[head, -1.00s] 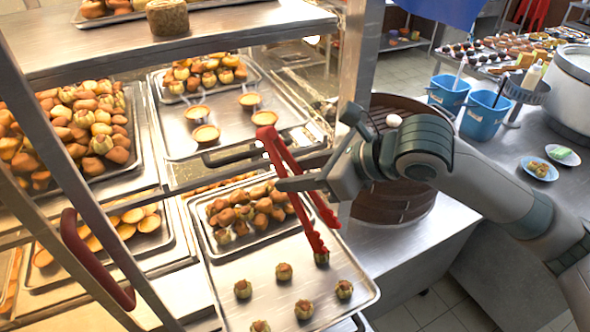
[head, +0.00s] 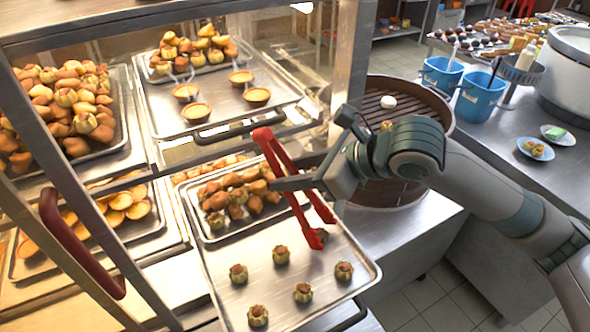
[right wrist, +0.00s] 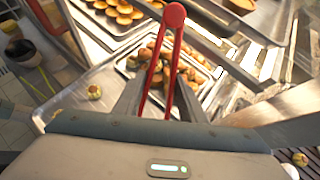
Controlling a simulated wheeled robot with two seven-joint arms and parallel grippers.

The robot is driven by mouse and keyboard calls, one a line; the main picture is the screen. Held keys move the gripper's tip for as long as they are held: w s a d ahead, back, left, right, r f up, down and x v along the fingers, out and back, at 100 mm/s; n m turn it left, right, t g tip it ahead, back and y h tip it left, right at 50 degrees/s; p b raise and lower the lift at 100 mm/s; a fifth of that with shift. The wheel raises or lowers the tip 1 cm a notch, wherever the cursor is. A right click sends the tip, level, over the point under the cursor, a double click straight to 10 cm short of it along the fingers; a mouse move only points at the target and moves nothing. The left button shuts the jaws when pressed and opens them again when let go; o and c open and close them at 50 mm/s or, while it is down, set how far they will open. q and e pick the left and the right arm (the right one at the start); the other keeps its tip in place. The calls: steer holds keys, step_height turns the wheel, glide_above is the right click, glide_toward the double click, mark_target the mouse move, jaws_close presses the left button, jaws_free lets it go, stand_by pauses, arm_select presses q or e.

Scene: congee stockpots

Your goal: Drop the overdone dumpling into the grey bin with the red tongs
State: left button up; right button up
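My right gripper (head: 288,172) is shut on the red tongs (head: 277,156), which slant down over the front tray; they also show between its fingers in the right wrist view (right wrist: 173,18). The tongs' tips are apart. A small dumpling (head: 322,236) with a pleated greenish side sits at the tips, partly hidden by them; I cannot tell whether they touch it. Several similar dumplings with brown tops stand on the tray, such as one (head: 281,255) to the left and one (head: 344,271) nearer. Which is overdone is not clear. No grey bin and no left gripper are in view.
The metal tray (head: 368,274) juts out of the glass-sided cabinet. A cabinet post (head: 345,60) rises beside my right arm. A round wooden steamer (head: 440,100) stands just behind it. Blue containers (head: 479,98) and small plates stand on the right-hand counter.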

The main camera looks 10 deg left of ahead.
arm_select(q)
steer(key=shift+w+d, duration=0.15)
steer(key=shift+w, duration=0.25)
arm_select(e)
steer(key=shift+f, duration=0.3)
arm_select(q)
steer(key=shift+w+d, duration=0.1)
arm_select(e)
steer(key=shift+c, duration=0.3)
jaws_close()
arm_select(q)
steer(key=shift+s, duration=0.25)
arm_select(e)
steer(key=shift+r, duration=0.1)
